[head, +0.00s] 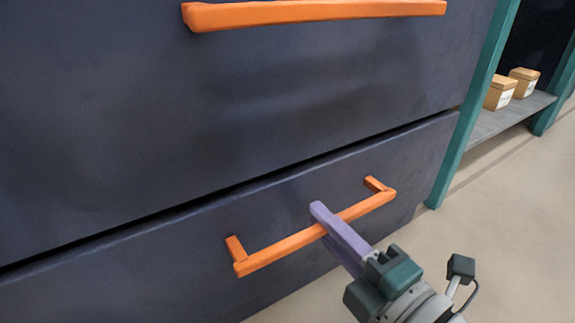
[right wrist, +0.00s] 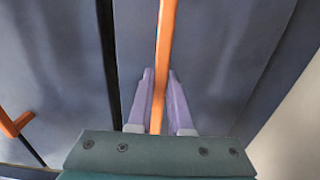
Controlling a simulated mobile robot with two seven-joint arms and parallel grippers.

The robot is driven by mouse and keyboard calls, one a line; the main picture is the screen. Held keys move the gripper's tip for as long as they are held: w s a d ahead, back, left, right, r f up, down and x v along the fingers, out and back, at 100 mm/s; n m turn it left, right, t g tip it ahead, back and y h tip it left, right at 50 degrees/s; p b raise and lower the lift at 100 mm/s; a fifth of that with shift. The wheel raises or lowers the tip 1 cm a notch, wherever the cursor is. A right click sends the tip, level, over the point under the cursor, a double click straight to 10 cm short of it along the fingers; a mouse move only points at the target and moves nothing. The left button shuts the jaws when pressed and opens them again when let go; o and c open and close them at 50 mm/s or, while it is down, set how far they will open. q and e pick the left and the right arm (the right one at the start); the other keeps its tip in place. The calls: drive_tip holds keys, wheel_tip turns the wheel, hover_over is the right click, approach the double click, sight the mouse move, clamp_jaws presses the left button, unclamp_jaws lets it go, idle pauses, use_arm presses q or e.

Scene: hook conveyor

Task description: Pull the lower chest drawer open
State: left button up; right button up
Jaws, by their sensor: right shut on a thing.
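The lower chest drawer (head: 160,272) has a dark blue front with an orange bar handle (head: 285,245). My right gripper (head: 335,228) has its purple fingers shut on the middle of this handle. In the right wrist view the handle (right wrist: 165,60) runs between the two fingers of the gripper (right wrist: 160,95). A dark gap (head: 235,188) shows along the top edge of the lower drawer. The upper drawer (head: 210,100) has a similar orange handle (head: 315,12). My left gripper is not in view.
A teal post (head: 480,95) stands at the chest's right side. Beyond it, a grey shelf (head: 500,120) holds cardboard boxes (head: 500,92). The beige floor (head: 510,230) is clear at the right.

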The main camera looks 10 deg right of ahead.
clamp_jaws()
idle(0.5)
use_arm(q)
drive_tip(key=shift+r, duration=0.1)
use_arm(e)
drive_tip(key=shift+s, duration=0.1)
idle(0.3)
